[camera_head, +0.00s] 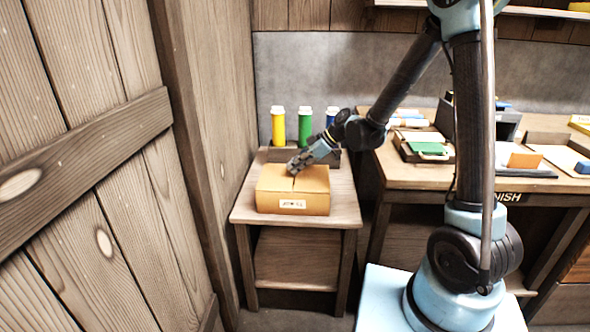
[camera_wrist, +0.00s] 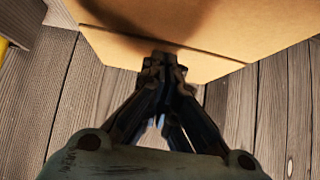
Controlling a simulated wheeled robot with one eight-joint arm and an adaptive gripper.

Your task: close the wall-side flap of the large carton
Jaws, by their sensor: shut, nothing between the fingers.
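The large carton (camera_head: 292,203) is an orange-tan box with a white label on its front. It sits on a small wooden table. Its top looks flat, with a seam running front to back; no flap stands up in view. Part of the top's far side is hidden behind my gripper (camera_head: 296,168), so I cannot tell exactly how the wall-side flap lies. My gripper is shut and empty, with its fingertips at the carton's top. In the wrist view the shut fingertips (camera_wrist: 164,64) overlap the carton (camera_wrist: 220,30) near one edge; contact is unclear.
Yellow (camera_head: 278,125), green (camera_head: 305,126) and blue (camera_head: 332,116) bottles stand in a row behind the carton. A plank wall (camera_head: 95,150) rises at the left. A workbench (camera_head: 440,172) with trays stands at the right. The small table (camera_head: 345,212) has narrow bare margins.

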